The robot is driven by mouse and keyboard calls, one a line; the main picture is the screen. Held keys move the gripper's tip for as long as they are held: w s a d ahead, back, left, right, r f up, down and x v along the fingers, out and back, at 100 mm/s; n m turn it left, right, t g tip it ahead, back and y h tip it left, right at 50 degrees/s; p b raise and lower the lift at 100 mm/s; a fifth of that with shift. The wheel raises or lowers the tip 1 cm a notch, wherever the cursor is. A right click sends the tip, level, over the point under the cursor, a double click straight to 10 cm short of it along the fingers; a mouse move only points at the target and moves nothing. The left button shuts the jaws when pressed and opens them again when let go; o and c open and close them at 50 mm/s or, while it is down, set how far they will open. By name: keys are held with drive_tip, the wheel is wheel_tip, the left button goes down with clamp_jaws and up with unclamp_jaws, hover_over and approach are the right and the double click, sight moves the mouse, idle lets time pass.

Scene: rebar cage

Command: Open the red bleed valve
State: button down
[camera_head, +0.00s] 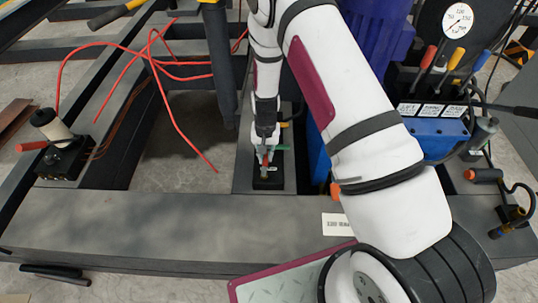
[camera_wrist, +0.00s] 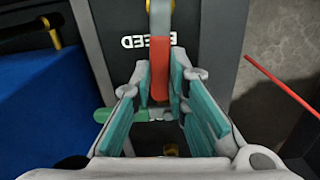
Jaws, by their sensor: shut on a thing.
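The red bleed valve shows in the wrist view as a red lever handle (camera_wrist: 160,66) on a grey metal stem, in front of a dark plate with partly covered white lettering ending in "EED". My gripper (camera_wrist: 159,78) is shut on this red handle, its teal pads on either side of it. In the head view my gripper (camera_head: 265,152) reaches down to the small black valve block (camera_head: 268,184) on the dark frame.
A green lever (camera_wrist: 108,115) sticks out left, close by the fingers. A blue tank (camera_wrist: 42,105) stands beside the valve.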

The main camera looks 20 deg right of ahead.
drive_tip(key=shift+w+a+n, duration=0.1)
drive_tip(key=shift+a+n, duration=0.1)
drive_tip(key=shift+n, duration=0.3)
drive_tip(key=c, duration=1.6)
unclamp_jaws()
drive_tip(key=shift+a, duration=0.1)
drive_tip(key=shift+o, duration=0.2)
wheel_tip(320, 180, up, 12)
